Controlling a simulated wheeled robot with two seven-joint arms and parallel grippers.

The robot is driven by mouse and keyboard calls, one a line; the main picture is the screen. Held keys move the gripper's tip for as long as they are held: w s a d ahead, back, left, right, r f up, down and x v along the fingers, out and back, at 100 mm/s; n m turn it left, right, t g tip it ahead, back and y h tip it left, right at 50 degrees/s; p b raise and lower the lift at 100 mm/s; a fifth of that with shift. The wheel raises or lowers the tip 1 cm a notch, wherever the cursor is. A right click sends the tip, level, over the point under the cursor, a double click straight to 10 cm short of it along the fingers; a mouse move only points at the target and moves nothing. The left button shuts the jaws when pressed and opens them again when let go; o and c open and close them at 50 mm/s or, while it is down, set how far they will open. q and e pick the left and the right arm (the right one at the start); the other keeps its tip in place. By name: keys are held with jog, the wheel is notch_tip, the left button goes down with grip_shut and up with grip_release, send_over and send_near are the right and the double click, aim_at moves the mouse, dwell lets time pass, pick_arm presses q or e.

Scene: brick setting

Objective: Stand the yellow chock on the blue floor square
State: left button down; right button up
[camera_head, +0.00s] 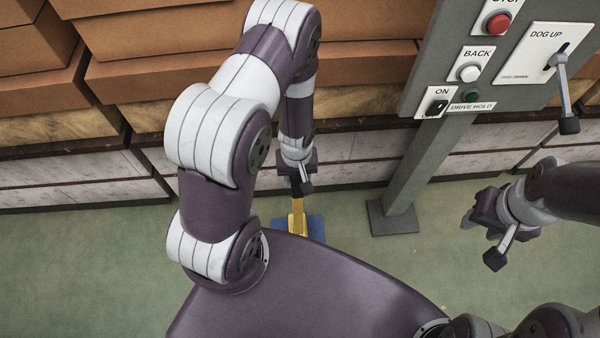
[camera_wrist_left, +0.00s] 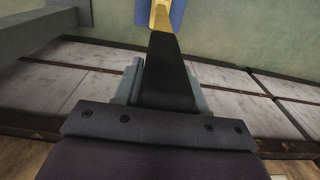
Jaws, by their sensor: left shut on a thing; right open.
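The yellow chock (camera_head: 298,219) is below my left gripper (camera_head: 297,184) in the head view, over the blue floor square (camera_head: 316,228). My left gripper is shut on the chock, by what looks like its dark upper part. In the left wrist view, this dark part runs out between the grey fingers (camera_wrist_left: 166,92) to the yellow chock (camera_wrist_left: 160,18), with the blue square (camera_wrist_left: 177,14) behind it. I cannot tell whether the chock touches the square. My body hides the square's near edge. My right gripper (camera_head: 470,222) is open and empty at the right.
A grey control post (camera_head: 402,170) with a base plate (camera_head: 392,218) stands right of the square. Its panel has a red button (camera_head: 498,23) and a lever (camera_head: 563,85). Stacked bricks on a low wall (camera_head: 80,180) line the back. Green floor (camera_head: 350,255) is clear between.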

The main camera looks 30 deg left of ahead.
pick_arm(q)
jog(key=shift+f, duration=0.65)
pick_arm(e)
jog(key=shift+f, duration=0.3)
pick_arm(q)
jog(key=shift+f, duration=0.1)
pick_arm(e)
jog(key=shift+f, duration=0.1)
pick_arm(q)
jog(key=c, duration=0.6)
grip_release()
jog(key=shift+c, duration=0.2)
